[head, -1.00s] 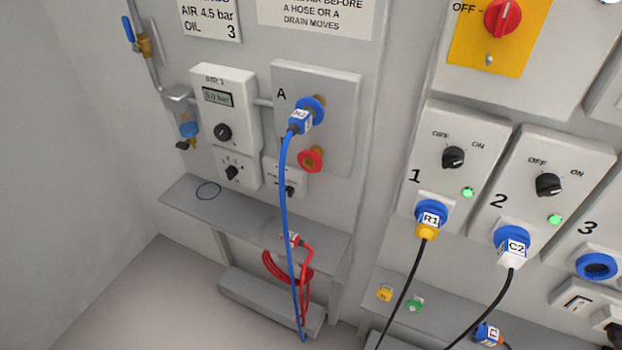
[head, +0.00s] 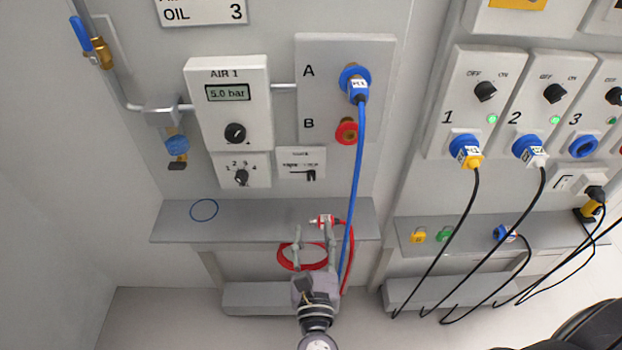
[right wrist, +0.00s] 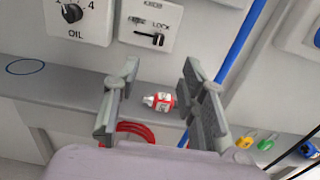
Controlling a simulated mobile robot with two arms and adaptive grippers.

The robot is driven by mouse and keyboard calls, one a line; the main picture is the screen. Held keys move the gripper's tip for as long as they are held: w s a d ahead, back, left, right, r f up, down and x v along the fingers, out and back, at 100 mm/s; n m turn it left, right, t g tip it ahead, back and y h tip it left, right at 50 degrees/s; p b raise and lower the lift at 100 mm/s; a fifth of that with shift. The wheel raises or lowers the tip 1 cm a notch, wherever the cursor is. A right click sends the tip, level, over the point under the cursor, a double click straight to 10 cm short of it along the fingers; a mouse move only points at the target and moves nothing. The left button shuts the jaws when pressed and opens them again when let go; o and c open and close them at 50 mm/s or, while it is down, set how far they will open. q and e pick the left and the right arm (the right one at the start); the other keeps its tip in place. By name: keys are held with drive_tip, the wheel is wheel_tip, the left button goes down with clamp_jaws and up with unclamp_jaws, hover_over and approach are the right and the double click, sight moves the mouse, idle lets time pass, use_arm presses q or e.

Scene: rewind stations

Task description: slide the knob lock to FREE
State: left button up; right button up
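The knob lock (head: 301,163) is a small white panel with a black slider, below port B and right of the OIL dial; it also shows in the right wrist view (right wrist: 152,22). Its black lever (right wrist: 157,39) sits toward the right end of the slot, near the word LOCK. My right gripper (head: 313,232) is open and empty, below and in front of the panel, over the shelf edge. In the right wrist view its two fingers (right wrist: 159,88) stand apart below the lock. My left gripper is not in view.
A grey shelf (head: 265,215) runs below the panels. A red-and-white connector (head: 324,221) with a coiled red hose (head: 290,258) is by the fingers. A blue hose (head: 357,185) hangs just right of the lock. The AIR 1 unit (head: 228,75) reads 5.0 bar.

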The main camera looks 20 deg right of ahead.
sight(311, 176)
drive_tip(key=p+x, duration=0.1)
drive_tip(key=x, duration=1.5)
drive_tip(key=shift+w+f+p, duration=0.1)
drive_tip(key=shift+f+p, duration=0.05)
drive_tip(key=shift+p, duration=0.25)
drive_tip(key=shift+c, duration=0.3)
clamp_jaws()
